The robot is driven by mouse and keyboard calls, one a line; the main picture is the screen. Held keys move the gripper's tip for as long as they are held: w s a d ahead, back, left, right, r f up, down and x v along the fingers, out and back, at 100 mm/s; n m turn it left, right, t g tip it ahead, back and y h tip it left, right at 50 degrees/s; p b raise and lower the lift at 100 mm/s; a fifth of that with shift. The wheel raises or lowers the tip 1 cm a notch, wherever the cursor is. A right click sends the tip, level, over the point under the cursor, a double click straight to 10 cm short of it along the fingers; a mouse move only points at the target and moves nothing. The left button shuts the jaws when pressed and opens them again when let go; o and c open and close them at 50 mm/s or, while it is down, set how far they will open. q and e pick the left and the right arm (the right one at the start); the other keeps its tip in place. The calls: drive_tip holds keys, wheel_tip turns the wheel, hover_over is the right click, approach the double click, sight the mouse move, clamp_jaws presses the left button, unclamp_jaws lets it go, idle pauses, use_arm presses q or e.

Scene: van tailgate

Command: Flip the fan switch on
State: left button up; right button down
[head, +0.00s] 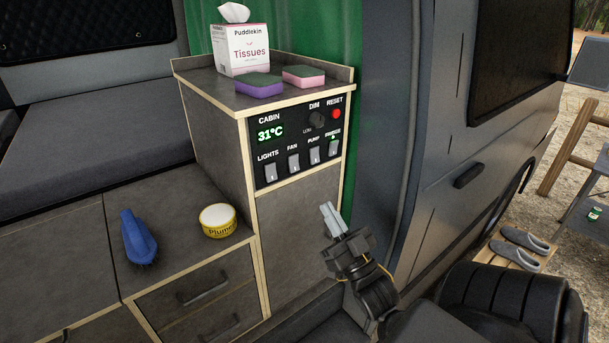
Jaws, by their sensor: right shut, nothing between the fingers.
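The black control panel (296,140) is on the front of the grey cabinet. The fan switch (294,163) is a pale rocker under the label FAN, second from the left in the bottom row. The lights switch (270,173) is left of it, and the pump switch (315,154) and fridge switch (334,148) are right of it. A small green light shows above the fridge switch. My right gripper (329,212) is shut and empty, below and right of the fan switch, apart from the panel. My left gripper is out of view.
A red reset button (337,114), a dim knob (317,120) and a 31°C display (270,133) share the panel. A tissue box (241,49) and two sponges stand on the cabinet top. A blue brush (138,238) and yellow tin (218,221) sit on the lower counter.

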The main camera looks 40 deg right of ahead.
sight(295, 165)
drive_tip(key=w+r+p, duration=0.1)
drive_tip(key=w, duration=0.2)
drive_tip(key=w+r+p, duration=0.1)
drive_tip(key=w+p, duration=0.1)
drive_tip(key=w, duration=0.1)
drive_tip(key=w+d+r+p, duration=0.1)
drive_tip(key=w, duration=0.2)
drive_tip(key=shift+w+r, duration=0.25)
drive_tip(key=shift+r, duration=0.1)
